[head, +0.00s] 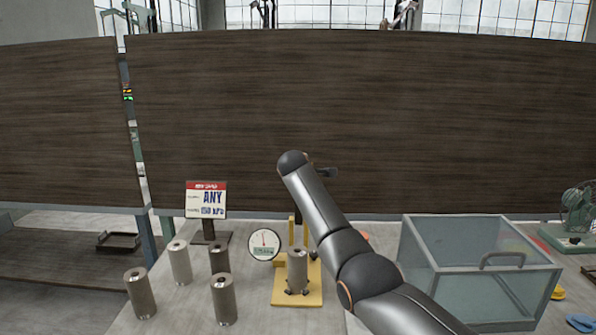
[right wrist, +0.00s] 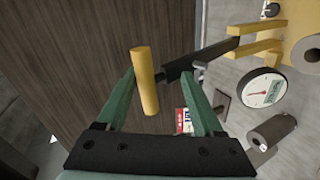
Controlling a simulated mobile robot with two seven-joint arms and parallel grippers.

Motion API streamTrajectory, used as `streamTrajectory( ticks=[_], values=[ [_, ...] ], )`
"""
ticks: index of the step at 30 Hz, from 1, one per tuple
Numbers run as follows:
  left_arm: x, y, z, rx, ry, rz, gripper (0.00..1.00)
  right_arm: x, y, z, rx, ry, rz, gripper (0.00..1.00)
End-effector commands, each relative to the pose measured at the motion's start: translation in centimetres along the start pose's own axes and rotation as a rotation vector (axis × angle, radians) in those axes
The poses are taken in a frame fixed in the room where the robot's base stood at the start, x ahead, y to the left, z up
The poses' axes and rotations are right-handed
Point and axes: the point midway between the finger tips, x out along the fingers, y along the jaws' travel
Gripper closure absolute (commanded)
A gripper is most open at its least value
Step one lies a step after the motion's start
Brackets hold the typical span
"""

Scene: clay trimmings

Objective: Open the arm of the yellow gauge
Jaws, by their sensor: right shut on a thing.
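The yellow gauge (head: 312,297) stands on the table in the head view, with a grey cylinder (head: 297,270) upright on its base and a round white dial (head: 264,244) at its left. In the right wrist view the dial (right wrist: 262,88) is at the right. The gauge's dark arm (right wrist: 208,57) runs from its yellow frame to a yellow handle (right wrist: 145,80). My right gripper (right wrist: 160,76) is shut on this handle, its green fingers either side. In the head view my right arm hides the gripper and much of the gauge arm. My left gripper is not in view.
Several loose grey cylinders (head: 140,293) stand left of the gauge. A sign (head: 206,199) reading "ANY" is behind them. A clear box with a handle (head: 480,270) stands at the right. A dark wood panel (head: 400,130) rises behind the table.

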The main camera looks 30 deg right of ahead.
Motion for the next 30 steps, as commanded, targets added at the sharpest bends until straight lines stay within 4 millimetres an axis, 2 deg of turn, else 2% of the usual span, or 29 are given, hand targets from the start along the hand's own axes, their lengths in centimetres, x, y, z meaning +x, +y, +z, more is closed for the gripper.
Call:
streamTrajectory(
  ticks=[1, 11, 23, 30],
  values=[
    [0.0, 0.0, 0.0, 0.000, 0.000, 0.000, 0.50, 0.2, -0.7, 0.2, -0.003, -0.006, -0.014, 0.43],
    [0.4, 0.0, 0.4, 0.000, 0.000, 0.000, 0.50, -1.1, -0.5, 0.2, -0.002, -0.006, -0.006, 0.43],
    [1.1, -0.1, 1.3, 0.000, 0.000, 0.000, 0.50, -5.4, -0.2, 0.0, 0.000, 0.001, 0.001, 0.43],
    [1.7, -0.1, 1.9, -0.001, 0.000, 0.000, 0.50, -8.9, -0.1, 0.0, 0.000, 0.002, 0.004, 0.43]
  ],
)
